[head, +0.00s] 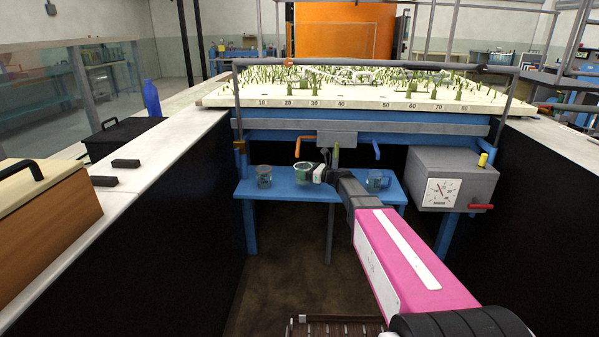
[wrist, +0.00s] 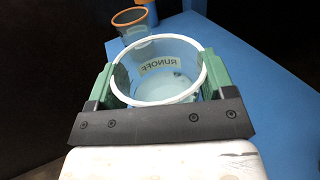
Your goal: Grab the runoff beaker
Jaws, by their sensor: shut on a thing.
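The runoff beaker (wrist: 165,72) is clear with a white rim, and its RUNOFF label reads mirrored in the wrist view. My gripper (wrist: 157,82) has its green fingers on either side of the beaker, pressed against its walls just below the rim. In the head view my gripper (head: 318,173) is over the low blue bench (head: 285,192), with the beaker (head: 303,174) partly hidden by the fingers. The beaker looks upright and empty. I cannot tell whether its base touches the bench.
An orange-rimmed beaker (head: 264,176) stands left of my gripper and shows in the wrist view (wrist: 133,25). Another beaker (head: 378,181) stands on the right. A grey gauge box (head: 453,179) is further right. The numbered flume bed (head: 370,100) and its blue frame are above the bench.

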